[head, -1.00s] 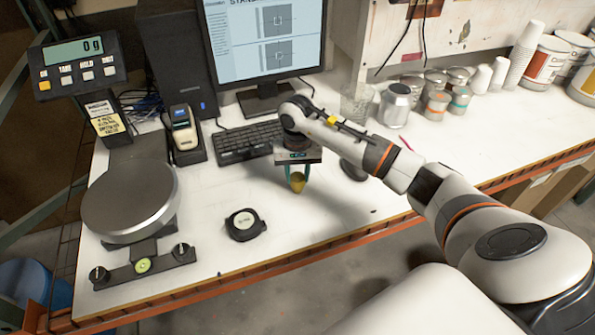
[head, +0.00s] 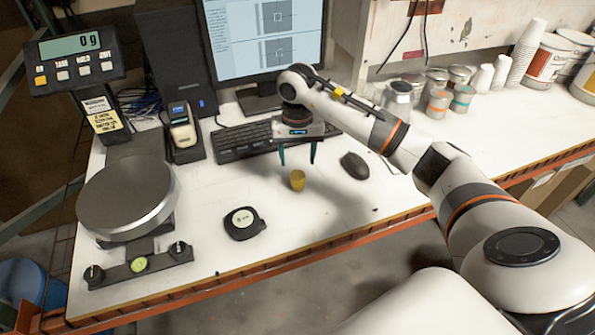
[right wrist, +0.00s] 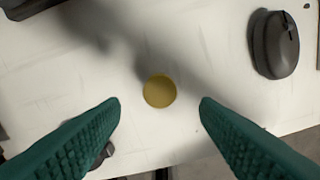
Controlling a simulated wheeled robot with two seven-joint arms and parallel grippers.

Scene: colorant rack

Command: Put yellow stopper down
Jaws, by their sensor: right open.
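The yellow stopper (head: 297,180) stands on the white tabletop (head: 330,220), between the tape measure and the mouse. In the right wrist view the stopper (right wrist: 159,91) shows as a round yellow disc from above, between the two green fingers and apart from both. My right gripper (head: 298,162) is open and empty, with its fingers above the stopper. Its wide-apart fingertips (right wrist: 159,103) also show in the right wrist view. My left gripper is not in view.
A black tape measure (head: 243,222) lies left of the stopper, and a mouse (head: 354,165) lies to the right. A keyboard (head: 240,140) is behind. A round scale (head: 127,196) stands at left, its display (head: 75,62) reading 0 g. Cans (head: 438,103) and cups (head: 526,50) stand back right.

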